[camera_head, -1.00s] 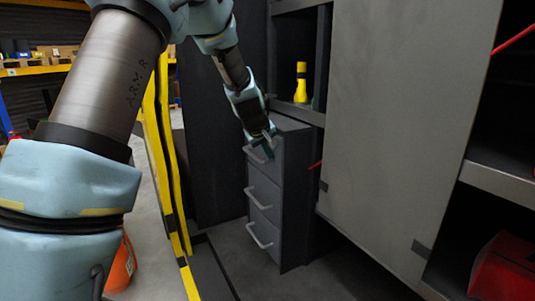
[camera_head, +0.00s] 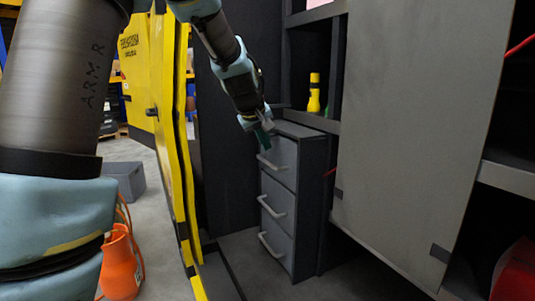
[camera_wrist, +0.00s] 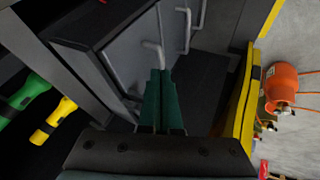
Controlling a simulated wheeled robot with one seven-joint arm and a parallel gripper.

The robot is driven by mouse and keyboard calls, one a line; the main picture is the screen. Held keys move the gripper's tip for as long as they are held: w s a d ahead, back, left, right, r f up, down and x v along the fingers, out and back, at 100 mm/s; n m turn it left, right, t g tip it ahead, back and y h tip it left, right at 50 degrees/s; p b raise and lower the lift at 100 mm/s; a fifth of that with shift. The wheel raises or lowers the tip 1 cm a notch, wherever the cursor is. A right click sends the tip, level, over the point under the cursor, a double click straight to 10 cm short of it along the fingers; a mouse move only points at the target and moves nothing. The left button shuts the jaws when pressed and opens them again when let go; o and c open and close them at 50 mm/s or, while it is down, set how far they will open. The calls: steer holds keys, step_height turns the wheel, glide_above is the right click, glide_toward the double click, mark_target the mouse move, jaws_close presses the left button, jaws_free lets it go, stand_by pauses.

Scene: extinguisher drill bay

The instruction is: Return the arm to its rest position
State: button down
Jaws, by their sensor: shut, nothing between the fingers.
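My gripper (camera_head: 266,140) is at the upper front of the grey drawer cabinet (camera_head: 300,205), close to the top drawer's handle (camera_head: 272,162). In the wrist view the green fingers of my gripper (camera_wrist: 160,78) are together with nothing between them. Their tips lie in front of the top handle (camera_wrist: 153,47); I cannot tell whether they touch it. The cabinet's several drawers look shut. My arm reaches in from the upper left of the head view.
A yellow-edged panel (camera_head: 172,150) stands left of the cabinet. A grey door (camera_head: 400,130) is at right. An orange cylinder (camera_head: 121,265) is on the floor.

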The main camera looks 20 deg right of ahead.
steer(key=s+a+f+g+y, duration=0.1)
steer(key=s+a+f+y, duration=0.2)
steer(key=a, duration=0.7)
steer(key=s+a+f+g, duration=0.1)
steer(key=s+a+f, duration=0.3)
steer(key=a, duration=0.5)
steer(key=s+a+f+g+y, duration=0.1)
steer(key=s+a+f, duration=0.2)
steer(key=s+a, duration=0.2)
steer(key=s+a+f+m+y, duration=0.1)
steer(key=s+a+f, duration=0.2)
steer(key=s+a, duration=0.3)
steer(key=a, duration=0.2)
steer(key=shift+a+f+g, duration=0.4)
